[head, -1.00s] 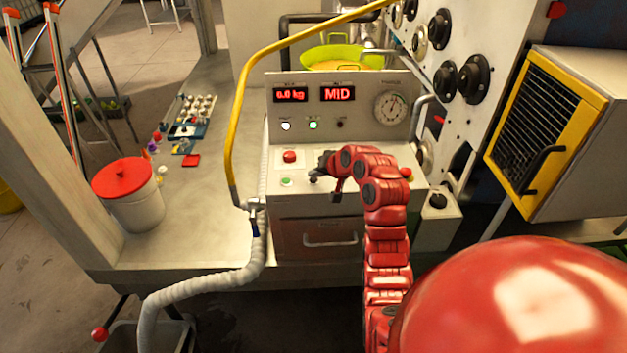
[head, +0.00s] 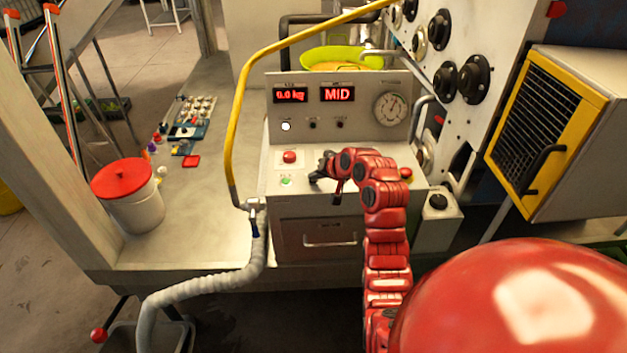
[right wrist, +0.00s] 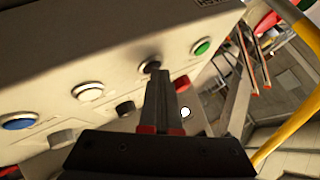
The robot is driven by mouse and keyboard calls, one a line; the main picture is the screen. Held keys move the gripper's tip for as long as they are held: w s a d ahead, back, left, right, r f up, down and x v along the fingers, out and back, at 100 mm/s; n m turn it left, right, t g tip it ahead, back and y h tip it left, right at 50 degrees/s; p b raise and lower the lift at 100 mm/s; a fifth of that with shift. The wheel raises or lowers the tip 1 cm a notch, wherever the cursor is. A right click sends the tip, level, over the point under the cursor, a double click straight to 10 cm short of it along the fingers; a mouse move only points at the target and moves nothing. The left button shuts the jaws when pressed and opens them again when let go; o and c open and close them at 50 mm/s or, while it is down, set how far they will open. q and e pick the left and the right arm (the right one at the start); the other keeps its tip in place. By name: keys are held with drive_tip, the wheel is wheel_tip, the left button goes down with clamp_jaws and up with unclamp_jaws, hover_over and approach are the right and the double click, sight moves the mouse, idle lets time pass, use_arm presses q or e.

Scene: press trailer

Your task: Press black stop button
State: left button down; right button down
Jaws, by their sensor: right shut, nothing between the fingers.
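The control panel (head: 275,220) has a sloping face with buttons below two red displays. My right gripper (head: 316,175) is shut and empty over the panel, right of a red button (head: 289,157) and a green button (head: 286,181). In the right wrist view a black button (right wrist: 150,66) is at the tips of the shut fingers (right wrist: 154,75); they look to be on it, though I cannot tell how firmly. In the head view the gripper hides this button. My left gripper is not in view.
In the right wrist view a second black button (right wrist: 125,108), a pale button (right wrist: 88,92) and a green button (right wrist: 203,47) are near the fingers. A yellow rail (head: 238,110) rises left of the panel. A red-lidded bucket (head: 122,178) stands at left.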

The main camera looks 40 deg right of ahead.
sight(315, 182)
drive_tip(key=shift+r, duration=0.75)
drive_tip(key=shift+r+p, duration=0.1)
drive_tip(key=shift+p, duration=0.2)
drive_tip(key=shift+r+p, duration=0.75)
drive_tip(key=shift+r, duration=1.65)
drive_tip(key=shift+w, duration=0.1)
